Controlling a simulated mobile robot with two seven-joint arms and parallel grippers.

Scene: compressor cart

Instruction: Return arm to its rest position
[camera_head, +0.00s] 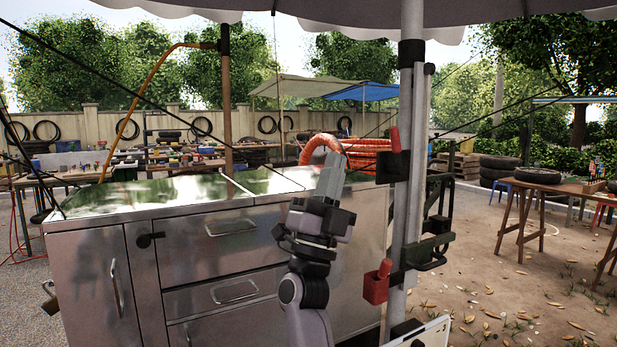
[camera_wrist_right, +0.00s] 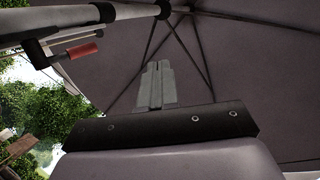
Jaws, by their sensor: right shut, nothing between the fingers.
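My right gripper (camera_head: 332,172) rises upright in the middle of the head view, in front of the right end of the metal cart (camera_head: 90,245). Its fingers are together and point up, with nothing between them. In the right wrist view the fingers (camera_wrist_right: 156,85) are shut against the underside of the umbrella canopy (camera_wrist_right: 240,60) in the background, with no contact visible. My left gripper is in neither view.
An umbrella pole (camera_head: 411,150) with red-handled cranks (camera_head: 376,283) stands just right of my right arm. A coiled orange hose (camera_head: 368,153) lies behind the gripper. A wooden table (camera_head: 540,188) with a tire stands at right. Open ground (camera_head: 480,290) lies between.

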